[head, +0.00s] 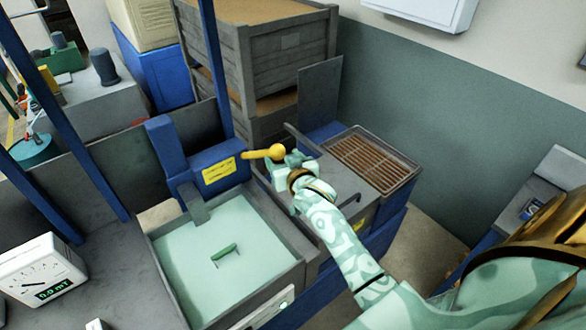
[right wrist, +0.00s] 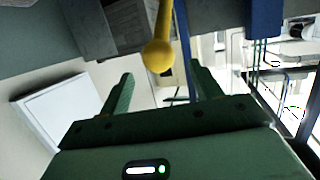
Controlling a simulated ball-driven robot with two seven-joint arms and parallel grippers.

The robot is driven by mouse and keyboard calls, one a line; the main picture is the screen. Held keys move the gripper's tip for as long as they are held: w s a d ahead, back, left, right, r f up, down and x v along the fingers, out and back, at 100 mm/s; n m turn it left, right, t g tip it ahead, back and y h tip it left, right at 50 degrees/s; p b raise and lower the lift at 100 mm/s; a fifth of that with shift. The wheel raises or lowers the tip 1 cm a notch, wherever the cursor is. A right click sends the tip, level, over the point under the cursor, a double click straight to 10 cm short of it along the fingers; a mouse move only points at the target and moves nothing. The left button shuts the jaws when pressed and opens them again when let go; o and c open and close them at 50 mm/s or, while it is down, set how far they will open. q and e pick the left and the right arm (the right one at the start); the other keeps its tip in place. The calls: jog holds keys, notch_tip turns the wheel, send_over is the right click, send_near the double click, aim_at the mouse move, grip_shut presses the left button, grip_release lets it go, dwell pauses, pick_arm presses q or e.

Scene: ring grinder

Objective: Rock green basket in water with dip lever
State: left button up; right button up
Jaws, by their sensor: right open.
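The dip lever is a yellow rod with a yellow ball knob (head: 277,151), sticking out to the right from a blue housing (head: 218,168) above the tank. My right gripper (head: 287,163) is open and close to the knob in the head view. In the right wrist view, the knob (right wrist: 159,55) shows between and beyond the two green fingers of the gripper (right wrist: 160,78); I see no contact. A green bar (head: 224,252), perhaps the green basket's top, shows in the pale water of the tank (head: 293,275). The rest of the basket is hidden. My left gripper is out of view.
A grey-topped blue cabinet with a brown slatted grate (head: 372,160) stands right of the tank. Stacked grey crates (head: 288,55) stand behind. A white meter (head: 40,272) sits at the left. A blue post (head: 213,70) rises behind the lever housing.

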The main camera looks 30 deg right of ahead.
jog(key=v, duration=0.8)
